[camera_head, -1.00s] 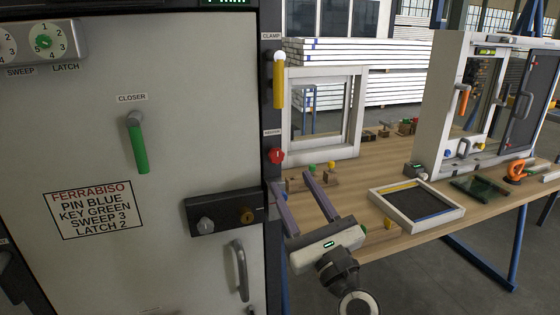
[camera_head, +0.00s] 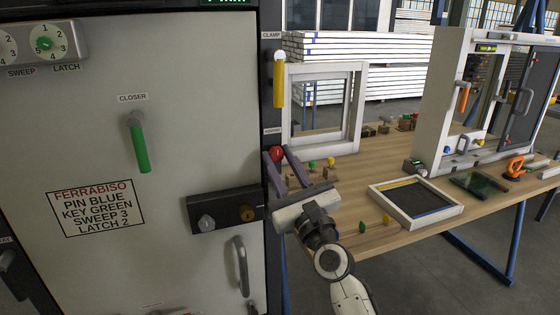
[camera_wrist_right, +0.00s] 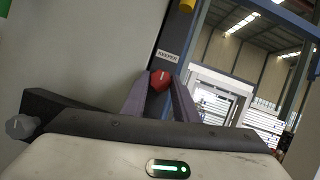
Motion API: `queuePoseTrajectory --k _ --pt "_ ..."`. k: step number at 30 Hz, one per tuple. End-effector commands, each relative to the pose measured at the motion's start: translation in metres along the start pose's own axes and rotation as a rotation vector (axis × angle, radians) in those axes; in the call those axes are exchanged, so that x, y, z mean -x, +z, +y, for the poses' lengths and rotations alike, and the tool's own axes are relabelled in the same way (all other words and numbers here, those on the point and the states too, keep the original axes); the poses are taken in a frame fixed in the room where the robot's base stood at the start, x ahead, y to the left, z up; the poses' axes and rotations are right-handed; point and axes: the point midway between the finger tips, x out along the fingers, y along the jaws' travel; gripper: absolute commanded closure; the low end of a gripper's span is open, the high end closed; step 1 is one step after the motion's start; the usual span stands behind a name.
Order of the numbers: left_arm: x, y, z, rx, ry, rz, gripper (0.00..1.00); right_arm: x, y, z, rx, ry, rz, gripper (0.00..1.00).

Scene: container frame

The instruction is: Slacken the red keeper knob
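The red keeper knob (camera_head: 277,153) sits on the dark door frame under a small label, right of the grey door. In the right wrist view the red knob (camera_wrist_right: 160,80) shows between the fingertips, below the KEEPER label (camera_wrist_right: 168,55). My right gripper (camera_head: 281,155) is raised to the knob with its two purple fingers open, one on each side of it. I cannot tell whether either finger touches the knob. The fingers partly cover the knob in the head view. My left gripper is not in view.
A yellow clamp handle (camera_head: 279,78) hangs above the knob. The door carries a green closer handle (camera_head: 138,143), a dark lock plate (camera_head: 222,211) and a grey pull handle (camera_head: 240,265). A wooden bench (camera_head: 390,152) with window frames stands to the right.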

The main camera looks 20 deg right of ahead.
Motion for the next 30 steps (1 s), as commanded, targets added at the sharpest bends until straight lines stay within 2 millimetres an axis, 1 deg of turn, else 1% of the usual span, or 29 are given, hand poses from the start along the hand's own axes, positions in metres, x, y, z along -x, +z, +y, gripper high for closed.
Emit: queuePoseTrajectory --k 1,2,8,14,20,30 --pt "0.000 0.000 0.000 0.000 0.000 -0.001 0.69 0.000 0.000 0.000 0.000 0.000 0.000 0.92" --pt "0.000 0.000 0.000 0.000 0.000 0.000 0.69 0.000 0.000 0.000 0.000 0.000 0.000 0.96" --pt "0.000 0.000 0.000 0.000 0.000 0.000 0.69 0.000 0.000 0.000 0.011 0.005 0.000 0.96" --pt "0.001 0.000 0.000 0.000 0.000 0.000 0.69 0.000 0.000 -0.001 0.075 0.031 0.000 0.96" --pt "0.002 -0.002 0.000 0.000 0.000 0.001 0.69 0.000 0.000 -0.003 0.206 0.085 0.001 0.96" --pt "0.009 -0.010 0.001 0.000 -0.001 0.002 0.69 -0.001 0.002 -0.005 0.502 0.209 0.002 0.96"
